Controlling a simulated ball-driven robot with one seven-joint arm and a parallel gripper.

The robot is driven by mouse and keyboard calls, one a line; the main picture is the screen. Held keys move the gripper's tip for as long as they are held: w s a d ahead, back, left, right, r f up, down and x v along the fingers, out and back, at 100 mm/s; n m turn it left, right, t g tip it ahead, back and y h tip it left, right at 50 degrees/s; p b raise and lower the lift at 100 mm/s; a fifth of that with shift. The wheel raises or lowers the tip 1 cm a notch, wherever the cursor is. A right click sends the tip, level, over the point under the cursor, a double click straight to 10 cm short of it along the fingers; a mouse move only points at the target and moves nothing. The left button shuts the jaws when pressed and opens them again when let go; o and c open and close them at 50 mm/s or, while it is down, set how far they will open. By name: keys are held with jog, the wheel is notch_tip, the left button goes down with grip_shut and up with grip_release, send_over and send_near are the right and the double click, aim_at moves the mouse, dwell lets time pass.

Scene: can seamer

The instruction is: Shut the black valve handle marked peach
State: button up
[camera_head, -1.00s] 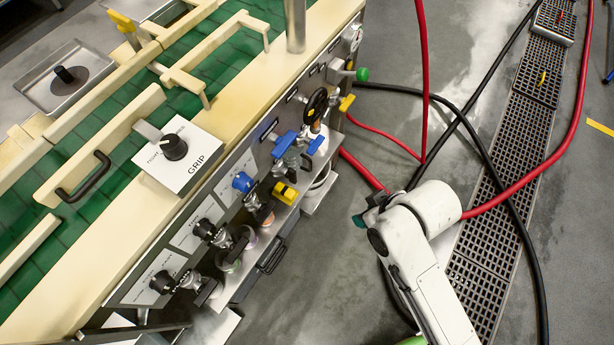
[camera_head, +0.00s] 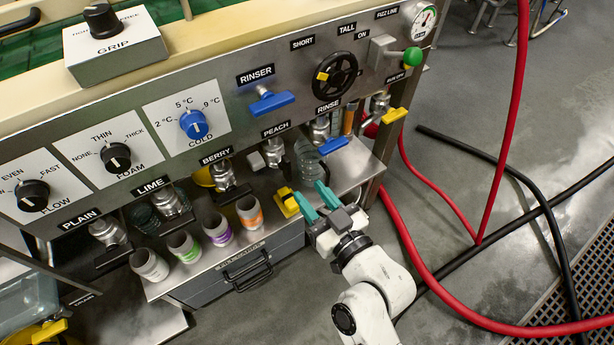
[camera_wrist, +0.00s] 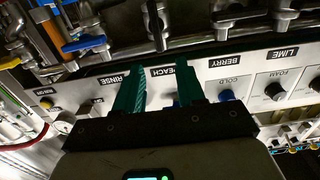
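The PEACH label (camera_head: 276,130) is on the steel front panel, between BERRY and RINSE. Below it is the metal peach valve (camera_head: 272,152). In the wrist view a dark bar-like handle (camera_wrist: 154,25) at this valve points away from the panel, beyond the gap between my fingers. The PEACH label also shows between them, partly covered by a finger. My gripper (camera_head: 315,200) has two teal fingers, spread and empty. It is below and right of the peach valve in the head view, apart from it. The wrist view also shows my gripper (camera_wrist: 161,68) open.
A yellow-handled part (camera_head: 286,203) sits close left of my fingers. The blue RINSE handle (camera_head: 333,145) is above them. Several coloured cups (camera_head: 217,230) stand on the shelf to the left. A red hose (camera_head: 410,255) runs over the floor at right.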

aim_at(289, 165)
jog(key=x, duration=1)
jog(key=shift+w+a, duration=0.15)
jog(key=shift+w, duration=0.2)
jog(key=shift+c, duration=0.3)
grip_shut()
